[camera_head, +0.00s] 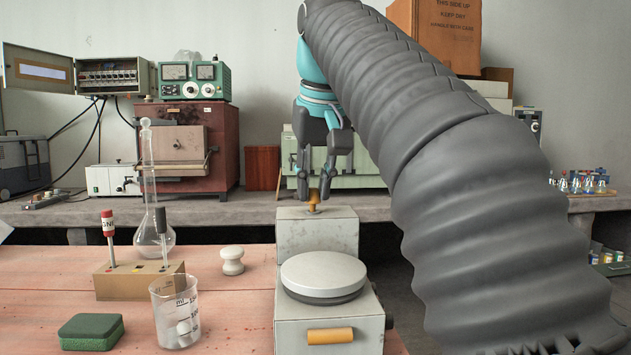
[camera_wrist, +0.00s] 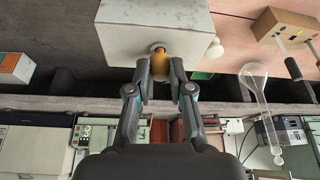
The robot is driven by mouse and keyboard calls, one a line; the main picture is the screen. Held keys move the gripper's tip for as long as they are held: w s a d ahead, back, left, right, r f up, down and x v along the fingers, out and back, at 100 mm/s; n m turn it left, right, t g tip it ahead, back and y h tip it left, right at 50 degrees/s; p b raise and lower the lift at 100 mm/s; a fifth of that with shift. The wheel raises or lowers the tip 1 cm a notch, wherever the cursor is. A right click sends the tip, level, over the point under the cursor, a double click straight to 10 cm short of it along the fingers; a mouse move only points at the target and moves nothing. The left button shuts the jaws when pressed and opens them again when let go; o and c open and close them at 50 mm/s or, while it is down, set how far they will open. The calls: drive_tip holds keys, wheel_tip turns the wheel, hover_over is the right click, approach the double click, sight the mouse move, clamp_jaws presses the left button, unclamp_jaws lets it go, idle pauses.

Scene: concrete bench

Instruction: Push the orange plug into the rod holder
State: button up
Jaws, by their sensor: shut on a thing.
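The orange plug (camera_head: 313,204) stands upright at the top of the white instrument's raised rear block. My gripper (camera_head: 314,193) points down and is shut on the plug, with one finger on each side. In the wrist view the plug (camera_wrist: 160,67) sits between my fingertips (camera_wrist: 161,72). Its far end is at a round metal-rimmed fitting (camera_wrist: 157,46) on the block's top, which looks like the rod holder. My fingers hide part of the plug, and I cannot tell how deep it sits.
The instrument's round plate (camera_head: 323,273) and orange front handle (camera_head: 330,336) are nearer.

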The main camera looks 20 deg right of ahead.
drive_tip(key=shift+f, duration=0.55)
idle(0.4)
drive_tip(key=o, duration=1.2)
